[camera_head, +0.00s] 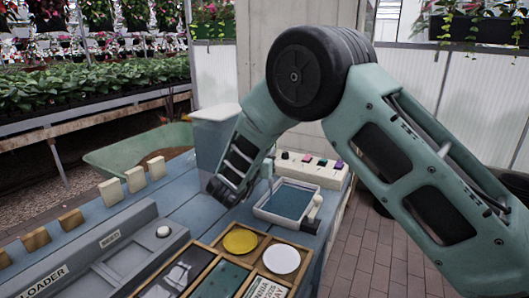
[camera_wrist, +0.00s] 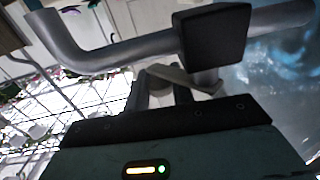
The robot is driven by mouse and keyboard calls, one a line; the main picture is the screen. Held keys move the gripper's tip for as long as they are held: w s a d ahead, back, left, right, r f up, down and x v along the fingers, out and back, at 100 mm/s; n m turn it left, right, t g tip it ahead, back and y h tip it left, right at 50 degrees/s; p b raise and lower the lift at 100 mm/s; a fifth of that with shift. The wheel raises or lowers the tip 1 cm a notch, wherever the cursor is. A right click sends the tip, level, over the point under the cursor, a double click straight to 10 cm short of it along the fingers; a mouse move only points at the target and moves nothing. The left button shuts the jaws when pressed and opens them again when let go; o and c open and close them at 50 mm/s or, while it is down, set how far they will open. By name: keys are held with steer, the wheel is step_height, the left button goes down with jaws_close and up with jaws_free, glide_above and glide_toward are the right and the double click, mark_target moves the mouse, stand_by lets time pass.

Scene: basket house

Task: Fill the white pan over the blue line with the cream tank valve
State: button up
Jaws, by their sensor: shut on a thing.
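The white pan (camera_head: 276,221) stands on the blue bench in the head view, with dark blue-green inside; I cannot make out a separate blue line or the exact water level. The pale tank (camera_head: 213,132) stands behind and left of it, partly hidden by my arm. My gripper (camera_wrist: 160,88) is shut on the cream valve handle (camera_wrist: 187,79) below a grey pipe (camera_wrist: 110,57) in the wrist view. In the head view my wrist hides the fingers and most of the valve. A short pale spout (camera_head: 268,169) shows above the pan's far left corner.
A white box with coloured buttons (camera_head: 318,170) stands behind the pan. A small pale valve (camera_head: 313,213) sits at the pan's right side. In front is a wooden tray with a yellow disc (camera_head: 240,241) and a white disc (camera_head: 281,259). A grey loader (camera_head: 115,248) lies left.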

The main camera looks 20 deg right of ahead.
steer(key=o, duration=0.9)
steer(key=shift+o, duration=0.2)
steer(key=shift+s+a, duration=0.1)
steer(key=b+v, duration=0.1)
steer(key=v, duration=1.6)
steer(key=shift+s, duration=0.15)
